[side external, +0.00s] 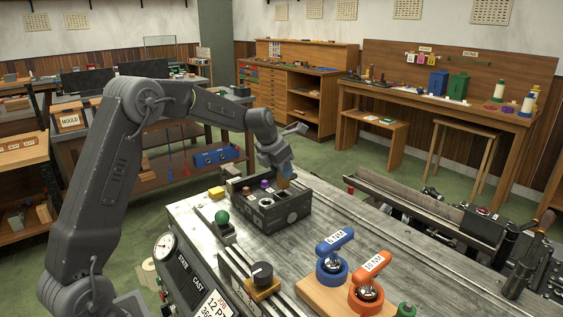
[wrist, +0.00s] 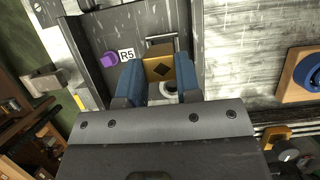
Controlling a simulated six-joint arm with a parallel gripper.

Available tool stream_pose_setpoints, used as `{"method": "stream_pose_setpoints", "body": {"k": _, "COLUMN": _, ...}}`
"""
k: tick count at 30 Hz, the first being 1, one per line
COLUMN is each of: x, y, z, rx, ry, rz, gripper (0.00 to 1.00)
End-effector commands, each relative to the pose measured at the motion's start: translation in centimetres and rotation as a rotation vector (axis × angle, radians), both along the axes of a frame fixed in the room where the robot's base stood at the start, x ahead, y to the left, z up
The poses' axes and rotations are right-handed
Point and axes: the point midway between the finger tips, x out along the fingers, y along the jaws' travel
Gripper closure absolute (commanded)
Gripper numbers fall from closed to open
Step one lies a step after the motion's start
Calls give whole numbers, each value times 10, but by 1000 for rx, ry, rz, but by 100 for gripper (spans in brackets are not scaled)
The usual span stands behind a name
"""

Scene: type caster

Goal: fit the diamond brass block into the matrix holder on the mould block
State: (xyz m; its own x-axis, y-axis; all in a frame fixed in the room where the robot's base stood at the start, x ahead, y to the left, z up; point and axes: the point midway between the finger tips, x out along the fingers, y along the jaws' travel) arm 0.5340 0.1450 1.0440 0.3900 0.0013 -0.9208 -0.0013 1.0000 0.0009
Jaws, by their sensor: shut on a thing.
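The brass block (wrist: 160,68), marked with a dark diamond on its face, is held between the blue fingers of my gripper (wrist: 158,76). In the side external view my gripper (side external: 282,177) is over the back right part of the dark mould block (side external: 283,217), with the brass block (side external: 284,184) low at its tips. The mould block (wrist: 98,82) also shows beneath in the wrist view. A pale ring lies partly hidden below the brass block. I cannot tell whether the brass block touches the mould block or which recess is the matrix holder.
A purple knob (wrist: 109,59) stands by the R5 label (wrist: 127,55), left of my fingers. A green ball knob (side external: 222,217) is left of the mould block. Blue (side external: 333,262) and orange (side external: 369,289) handles stand in front.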

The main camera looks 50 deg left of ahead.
Motion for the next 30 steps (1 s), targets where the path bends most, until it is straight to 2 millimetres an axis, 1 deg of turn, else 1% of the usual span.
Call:
{"method": "stream_pose_setpoints", "body": {"k": 3, "x": 0, "y": 0, "z": -7, "rx": 0, "ry": 0, "rz": 0, "gripper": 97}}
{"method": "stream_pose_setpoints", "body": {"k": 9, "x": 0, "y": 0, "z": -11, "rx": 1, "ry": -1, "rz": 0, "gripper": 97}}
{"method": "stream_pose_setpoints", "body": {"k": 30, "x": 0, "y": 0, "z": -10, "rx": 1, "ry": -1, "rz": 0, "gripper": 97}}
